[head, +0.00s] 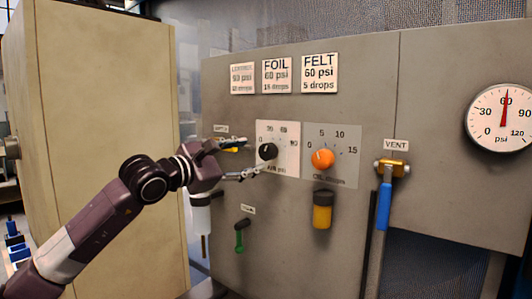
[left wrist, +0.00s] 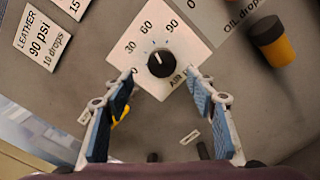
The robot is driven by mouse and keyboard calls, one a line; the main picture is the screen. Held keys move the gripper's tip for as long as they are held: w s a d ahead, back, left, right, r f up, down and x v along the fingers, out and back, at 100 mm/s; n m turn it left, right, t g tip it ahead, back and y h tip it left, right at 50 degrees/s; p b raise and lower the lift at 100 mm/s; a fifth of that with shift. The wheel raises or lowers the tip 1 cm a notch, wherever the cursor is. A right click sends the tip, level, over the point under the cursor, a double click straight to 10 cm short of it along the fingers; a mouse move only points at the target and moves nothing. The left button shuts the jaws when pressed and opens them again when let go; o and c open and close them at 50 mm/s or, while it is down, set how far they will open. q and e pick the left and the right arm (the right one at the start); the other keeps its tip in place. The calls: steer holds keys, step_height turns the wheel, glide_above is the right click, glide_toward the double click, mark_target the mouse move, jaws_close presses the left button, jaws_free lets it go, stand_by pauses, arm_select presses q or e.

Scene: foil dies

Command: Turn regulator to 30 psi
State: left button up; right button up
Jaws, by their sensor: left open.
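The black regulator knob (head: 267,151) sits on a white dial plate marked "AIR psi" on the grey panel. In the left wrist view the knob (left wrist: 160,63) is near the top centre, its white mark pointing roughly toward 60. The round pressure gauge (head: 504,117) at right has its red needle pointing up at about 60 psi. My left gripper (head: 252,156) is open in front of the knob. In the left wrist view its blue-padded fingers (left wrist: 162,84) are spread to either side, below the knob, with nothing between them. My right gripper is out of view.
An orange oil drops knob (head: 323,158) is just right of the regulator. A yellow-and-black cylinder (head: 322,209), blue-handled vent valve (head: 384,205) and green lever (head: 240,236) stick out nearby. Leather, foil and felt cards (head: 277,75) hang above. A beige cabinet (head: 95,130) stands left.

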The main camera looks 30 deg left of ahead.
mark_target(263, 152)
arm_select(q)
steer(key=shift+w+r+p, duration=0.2)
steer(key=shift+w+p, duration=0.2)
steer(key=shift+w, duration=0.05)
steer(key=w+p, duration=0.1)
steer(key=w, duration=0.1)
steer(key=w+p, duration=0.1)
steer(key=w, duration=0.1)
steer(key=w+d+p, duration=0.1)
steer(key=shift+w+f+p, duration=0.1)
steer(key=shift+w+p, duration=0.2)
steer(key=shift+w, duration=0.1)
steer(key=shift+w+f, duration=0.15)
steer(key=shift+w, duration=0.35)
